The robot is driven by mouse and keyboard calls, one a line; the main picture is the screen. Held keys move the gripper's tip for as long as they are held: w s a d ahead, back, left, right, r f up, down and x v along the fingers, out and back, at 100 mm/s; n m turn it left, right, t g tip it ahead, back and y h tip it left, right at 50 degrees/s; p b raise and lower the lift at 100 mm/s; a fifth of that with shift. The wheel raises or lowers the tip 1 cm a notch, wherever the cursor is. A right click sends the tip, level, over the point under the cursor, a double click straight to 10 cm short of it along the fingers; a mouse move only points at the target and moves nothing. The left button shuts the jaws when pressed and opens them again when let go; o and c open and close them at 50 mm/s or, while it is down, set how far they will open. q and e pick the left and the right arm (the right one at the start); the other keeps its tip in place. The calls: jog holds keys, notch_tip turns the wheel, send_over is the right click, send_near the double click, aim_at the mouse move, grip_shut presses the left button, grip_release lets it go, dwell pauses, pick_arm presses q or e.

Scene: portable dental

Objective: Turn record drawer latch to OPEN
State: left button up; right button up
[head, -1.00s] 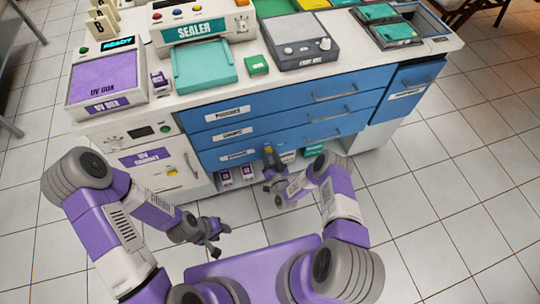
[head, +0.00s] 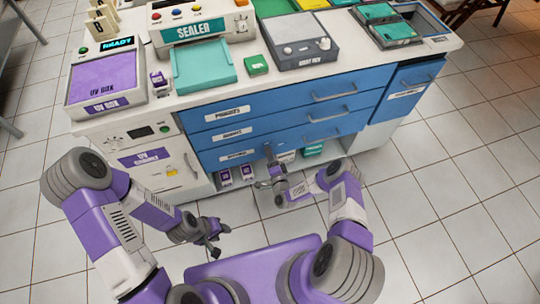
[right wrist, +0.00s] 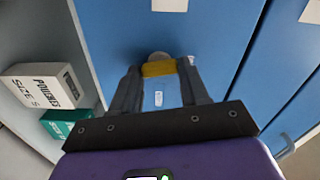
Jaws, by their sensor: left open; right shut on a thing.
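The record drawer latch shows in the right wrist view as a yellow handle (right wrist: 158,69) with a grey rounded end, on a blue drawer front (right wrist: 225,40). My right gripper (right wrist: 160,80) is shut on it, one finger on each side. In the head view my right gripper (head: 268,152) is at the lowest blue drawer (head: 300,137) and hides most of the latch. I cannot read an OPEN mark or the latch's exact angle. My left gripper (head: 214,246) is open and empty, hanging over the floor in front of the cabinet.
Under the drawers is an open shelf with small purple-and-white boxes (head: 225,177) and a green box (head: 313,150). In the right wrist view a white pouches box (right wrist: 45,84) stands left of the gripper. Drawer handles (head: 328,116) stick out at right. The floor in front is clear.

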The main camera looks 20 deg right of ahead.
jog(key=shift+a+m, duration=0.1)
jog(key=shift+m, duration=1)
jog(key=o, duration=1.1)
jog(key=shift+c, duration=0.2)
jog(key=s+p, duration=0.2)
jog(key=s, duration=0.5)
jog(key=shift+s, duration=0.3)
